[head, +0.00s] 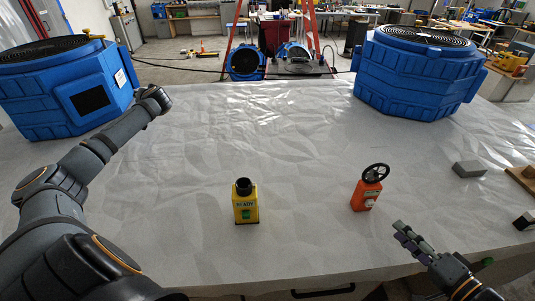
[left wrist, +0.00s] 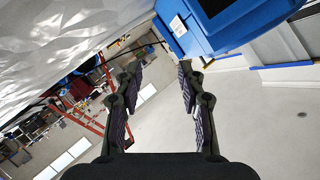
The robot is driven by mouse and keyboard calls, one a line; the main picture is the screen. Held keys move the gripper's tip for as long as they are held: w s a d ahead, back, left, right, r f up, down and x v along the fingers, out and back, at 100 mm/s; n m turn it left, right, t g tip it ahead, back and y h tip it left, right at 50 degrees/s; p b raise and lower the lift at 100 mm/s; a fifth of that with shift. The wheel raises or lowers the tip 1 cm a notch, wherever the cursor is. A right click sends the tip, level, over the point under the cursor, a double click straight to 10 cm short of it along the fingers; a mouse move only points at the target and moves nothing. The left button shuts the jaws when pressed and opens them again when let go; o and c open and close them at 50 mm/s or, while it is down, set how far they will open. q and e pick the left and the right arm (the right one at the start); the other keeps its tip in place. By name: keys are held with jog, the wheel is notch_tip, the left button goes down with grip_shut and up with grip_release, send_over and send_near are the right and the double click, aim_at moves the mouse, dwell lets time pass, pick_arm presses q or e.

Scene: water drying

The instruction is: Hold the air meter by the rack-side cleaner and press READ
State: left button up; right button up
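A yellow meter (head: 246,206) stands upright on the pale table, with a dark round top, a READY display and a green button. An orange meter (head: 367,193) with a black wheel on top stands to its right. I cannot tell which is the air meter. Large blue cleaners stand at the left (head: 65,90) and right (head: 418,75) of the table. I cannot tell which is rack-side. My left gripper (left wrist: 158,76) is open and empty, beyond the left wrist near the left cleaner. My right gripper (head: 413,238) is below and right of the orange meter, touching neither meter; its opening is unclear.
A grey block (head: 469,169) lies on the right of the table, near a wooden piece (head: 522,178) at the edge. The table (head: 240,130) is wrinkled and clear between the cleaners. Behind it is a workshop with a red-legged ladder (head: 312,30) and shelves (head: 185,18).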

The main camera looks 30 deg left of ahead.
pick_arm(q)
jog(key=w+d+r+n+t+h, duration=0.1)
jog(key=w+d+r+n+t, duration=0.1)
jog(key=w+d+r+t, duration=0.65)
jog(key=w+d+r+n+t+h, duration=0.1)
jog(key=d+r+n+t+h, duration=0.3)
jog(key=d+r, duration=1.55)
notch_tip(320, 180, down, 2)
jog(key=w+d, duration=0.2)
pick_arm(e)
jog(key=shift+s, duration=0.15)
jog(key=shift+w+a, duration=0.15)
jog(key=shift+w, duration=0.1)
jog(key=shift+s, duration=0.15)
pick_arm(q)
jog(key=n+g+h, duration=0.9)
jog(key=n+h, duration=0.4)
jog(key=h, duration=0.7)
send_near(388, 172)
jog(key=x, duration=0.7)
jog(key=shift+w+a+f, duration=0.2)
jog(key=shift+w+f, duration=0.1)
jog(key=shift+f, duration=0.1)
